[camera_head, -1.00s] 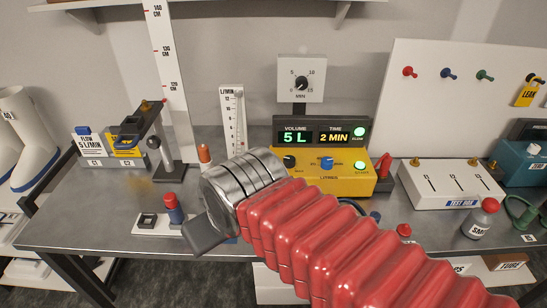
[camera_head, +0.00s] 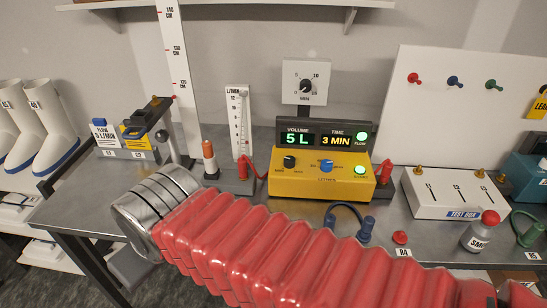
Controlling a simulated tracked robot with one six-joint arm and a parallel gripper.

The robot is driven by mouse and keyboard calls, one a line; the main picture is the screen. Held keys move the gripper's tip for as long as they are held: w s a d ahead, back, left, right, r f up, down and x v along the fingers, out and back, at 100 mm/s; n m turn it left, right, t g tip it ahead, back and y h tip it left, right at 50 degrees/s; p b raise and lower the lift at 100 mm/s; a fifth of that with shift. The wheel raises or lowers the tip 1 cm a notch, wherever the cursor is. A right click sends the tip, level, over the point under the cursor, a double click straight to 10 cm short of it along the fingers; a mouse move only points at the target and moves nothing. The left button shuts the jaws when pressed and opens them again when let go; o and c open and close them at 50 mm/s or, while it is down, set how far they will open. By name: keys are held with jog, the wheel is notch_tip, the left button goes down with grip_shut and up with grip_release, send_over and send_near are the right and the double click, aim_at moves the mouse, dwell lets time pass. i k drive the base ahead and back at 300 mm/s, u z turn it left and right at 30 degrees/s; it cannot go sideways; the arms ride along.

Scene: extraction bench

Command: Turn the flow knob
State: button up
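The yellow pump unit (camera_head: 310,187) stands on the bench with a black knob (camera_head: 289,162) and a blue knob (camera_head: 326,166) on its face. Its display (camera_head: 326,139) reads 5 L and 3 MIN, with green lamps lit. To its left stands an L/MIN flow gauge (camera_head: 240,125). No knob here is legibly labelled as the flow knob. My gripper (camera_head: 133,268) shows only as a grey piece below my silver wrist, at the lower left by the bench's front edge, apart from the pump. Its fingertips are mostly hidden, so I cannot tell its opening.
A white-and-orange cylinder (camera_head: 210,160) stands left of the gauge. A blue hose loop (camera_head: 347,215) lies before the pump. A white test box (camera_head: 455,192) and a bottle (camera_head: 480,232) are on the right.

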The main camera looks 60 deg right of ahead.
aim_at(289, 162)
jog(key=u, duration=0.4)
jog(key=k, duration=1.2)
jog(key=z, duration=0.65)
jog(key=i, duration=1)
